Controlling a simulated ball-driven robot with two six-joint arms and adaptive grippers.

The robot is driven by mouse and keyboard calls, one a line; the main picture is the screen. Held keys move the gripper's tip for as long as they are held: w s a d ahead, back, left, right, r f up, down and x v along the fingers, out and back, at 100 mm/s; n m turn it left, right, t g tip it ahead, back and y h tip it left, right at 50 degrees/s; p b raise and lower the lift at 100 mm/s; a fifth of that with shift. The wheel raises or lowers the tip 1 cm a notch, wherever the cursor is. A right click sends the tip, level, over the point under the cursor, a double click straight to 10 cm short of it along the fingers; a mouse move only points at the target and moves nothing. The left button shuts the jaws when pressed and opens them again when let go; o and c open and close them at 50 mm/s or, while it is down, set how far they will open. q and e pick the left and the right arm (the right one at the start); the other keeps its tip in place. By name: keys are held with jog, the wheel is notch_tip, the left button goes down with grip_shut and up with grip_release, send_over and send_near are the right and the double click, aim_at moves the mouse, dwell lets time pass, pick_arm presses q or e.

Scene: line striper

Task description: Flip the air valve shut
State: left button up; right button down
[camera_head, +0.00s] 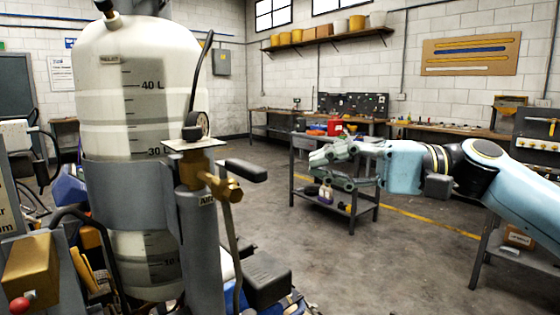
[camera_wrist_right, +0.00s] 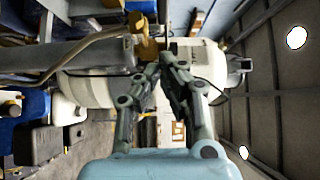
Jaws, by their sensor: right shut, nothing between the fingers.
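The air valve (camera_head: 194,172) is a brass fitting on a grey post with an "AIR" label, in front of the white tank. Its dark lever (camera_head: 243,170) sticks out to the right, roughly level. My right gripper (camera_head: 316,164) is shut and empty, to the right of the lever with a gap between them in the head view. In the right wrist view the brass fitting (camera_wrist_right: 146,44) shows just beyond the closed fingertips (camera_wrist_right: 164,72); the lever is hard to make out there. My left gripper is in neither view.
The tall white tank (camera_head: 150,130) with litre marks stands behind the valve. A grey bench (camera_head: 345,205) stands behind my right gripper. The space between lever and gripper looks clear.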

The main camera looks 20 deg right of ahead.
aim_at(239, 167)
jog(key=a+p, duration=0.2)
jog(key=a, duration=0.5)
jog(key=shift+p, duration=0.3)
jog(key=shift+s+a+m+t+h+p, duration=0.1)
jog(key=shift+s+m+t+h+p, duration=0.05)
jog(key=shift+m+t+h+p, duration=0.2)
